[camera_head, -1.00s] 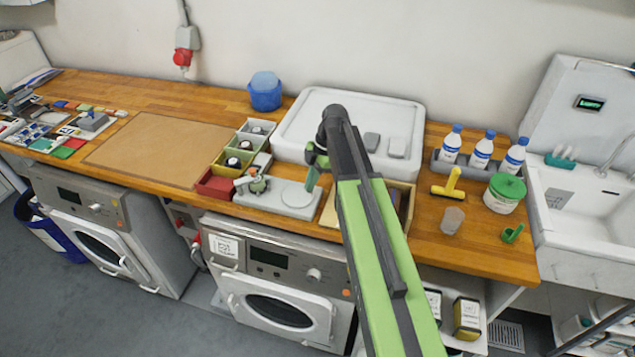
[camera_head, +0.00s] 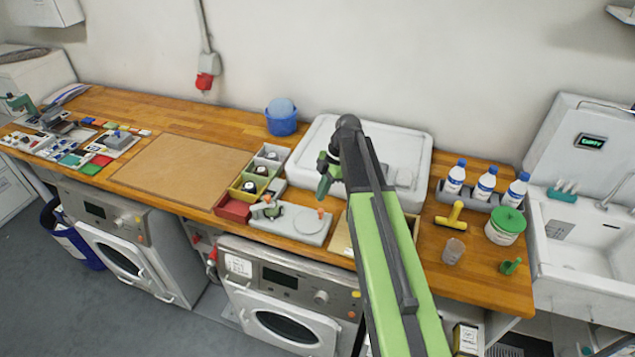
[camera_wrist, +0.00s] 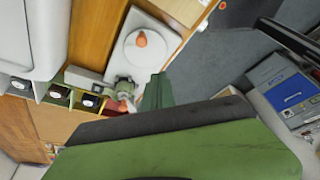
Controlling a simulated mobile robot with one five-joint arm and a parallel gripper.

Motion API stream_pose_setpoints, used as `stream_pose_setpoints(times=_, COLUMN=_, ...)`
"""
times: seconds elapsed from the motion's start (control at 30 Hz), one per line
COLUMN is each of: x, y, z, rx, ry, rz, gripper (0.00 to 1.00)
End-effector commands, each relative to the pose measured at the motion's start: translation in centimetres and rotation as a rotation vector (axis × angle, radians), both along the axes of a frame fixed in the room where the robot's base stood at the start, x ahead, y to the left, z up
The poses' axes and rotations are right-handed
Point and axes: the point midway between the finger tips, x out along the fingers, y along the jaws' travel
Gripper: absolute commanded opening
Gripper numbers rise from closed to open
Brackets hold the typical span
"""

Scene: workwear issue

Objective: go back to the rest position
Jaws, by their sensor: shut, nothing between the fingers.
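My arm reaches up from the bottom of the head view over the counter, bent at a dark joint. My gripper (camera_head: 325,183) hangs from its end, green, shut and empty. It is above the counter's front half, by the left edge of the large white tray-like unit (camera_head: 310,150). The grey press plate (camera_head: 285,224) with an orange knob lies just below it in the picture, apart from it. In the wrist view, green and dark parts of my own arm fill the lower middle, and the plate shows beyond them (camera_wrist: 150,62).
Small coloured bins (camera_head: 234,208) stand left of the plate. A brown mat (camera_head: 180,168) lies further left. At right are white bottles (camera_head: 486,183) in a grey rack, a yellow T-handled tool (camera_head: 454,213), a green-lidded tub (camera_head: 504,226) and a sink (camera_head: 580,250). A blue tub (camera_head: 281,122) stands behind.

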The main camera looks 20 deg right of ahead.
Motion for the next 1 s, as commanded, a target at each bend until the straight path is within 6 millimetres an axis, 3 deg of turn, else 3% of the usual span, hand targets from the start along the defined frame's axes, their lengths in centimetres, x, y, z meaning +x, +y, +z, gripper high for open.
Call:
stream_pose_setpoints(times=0.17, x=0.0, y=0.2, z=-0.5, rx=0.000, ry=0.000, rz=0.002, gripper=0.00)
stream_pose_setpoints(times=0.3, x=-0.3, y=2.6, z=-3.2, rx=0.000, ry=0.000, rz=0.038, gripper=0.00)
stream_pose_setpoints(times=0.4, x=-3.0, y=5.3, z=-6.4, rx=-0.027, ry=0.002, rz=0.078, gripper=0.00)
stream_pose_setpoints(times=0.47, x=-5.2, y=6.5, z=-8.2, rx=-0.071, ry=0.025, rz=0.015, gripper=0.00)
stream_pose_setpoints(times=0.67, x=-9.7, y=7.4, z=-11.0, rx=-0.205, ry=0.115, rz=-0.409, gripper=0.00)
stream_pose_setpoints(times=0.8, x=-12.5, y=6.9, z=-12.1, rx=-0.283, ry=0.162, rz=-0.815, gripper=0.00)
stream_pose_setpoints(times=1.0, x=-14.2, y=5.1, z=-11.9, rx=-0.323, ry=0.212, rz=-1.445, gripper=0.00)
